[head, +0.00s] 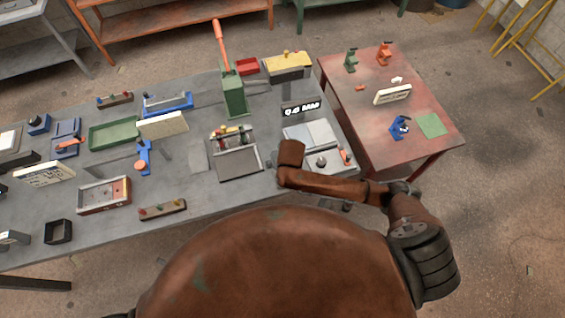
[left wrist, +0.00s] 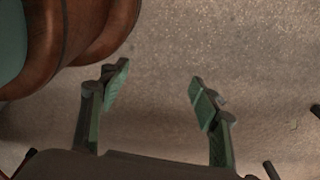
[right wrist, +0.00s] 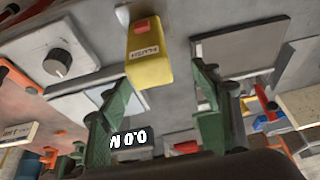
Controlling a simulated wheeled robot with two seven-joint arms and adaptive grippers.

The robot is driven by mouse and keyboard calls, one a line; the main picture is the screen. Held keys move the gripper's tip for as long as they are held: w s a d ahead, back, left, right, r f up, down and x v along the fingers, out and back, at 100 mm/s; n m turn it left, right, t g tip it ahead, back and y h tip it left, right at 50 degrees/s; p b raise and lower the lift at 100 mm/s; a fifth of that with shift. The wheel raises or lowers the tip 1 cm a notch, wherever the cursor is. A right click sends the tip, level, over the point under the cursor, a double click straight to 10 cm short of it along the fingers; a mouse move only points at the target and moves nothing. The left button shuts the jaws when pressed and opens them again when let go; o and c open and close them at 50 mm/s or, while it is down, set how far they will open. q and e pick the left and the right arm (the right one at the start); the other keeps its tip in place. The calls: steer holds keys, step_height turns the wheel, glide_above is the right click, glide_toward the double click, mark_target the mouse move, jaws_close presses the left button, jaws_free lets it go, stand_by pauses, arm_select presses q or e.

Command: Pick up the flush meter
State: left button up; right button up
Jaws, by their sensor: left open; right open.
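The flush meter (right wrist: 150,62) is a yellow block with a red patch and the lettering FLUSH, seen in the right wrist view on the grey bench. My right gripper (right wrist: 160,90) is open, and the block lies just ahead of its fingertips, in line with the gap. I cannot tell whether either finger touches it. In the head view my right forearm and wrist hide the meter and most of that gripper. My left gripper (left wrist: 160,92) is open and empty over bare floor in the left wrist view; it is not visible in the head view.
A black 0.0 MM display (head: 300,108) stands behind the wrist. A plate with a dark knob (right wrist: 57,62) and a grey panel (right wrist: 240,47) flank the meter. The grey bench (head: 205,195) is crowded; a red table (head: 350,125) stands to the right.

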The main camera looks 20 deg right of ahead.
steer(key=shift+w+d+f, duration=0.15)
steer(key=shift+d+f, duration=0.05)
steer(key=shift+f, duration=0.55)
steer(key=x, duration=0.1)
steer(key=p+x, duration=0.1)
steer(key=x, duration=0.3)
steer(key=shift+d+f, duration=0.15)
steer(key=shift+d, duration=0.25)
steer(key=shift+f, duration=0.35)
arm_select(q)
steer(key=shift+a+r, duration=0.1)
steer(key=shift+r, duration=0.6)
arm_select(e)
steer(key=c, duration=0.5)
arm_select(q)
steer(key=shift+s, duration=0.35)
arm_select(e)
steer(key=c, duration=1)
steer(key=shift+o, duration=0.2)
steer(key=shift+r, duration=0.1)
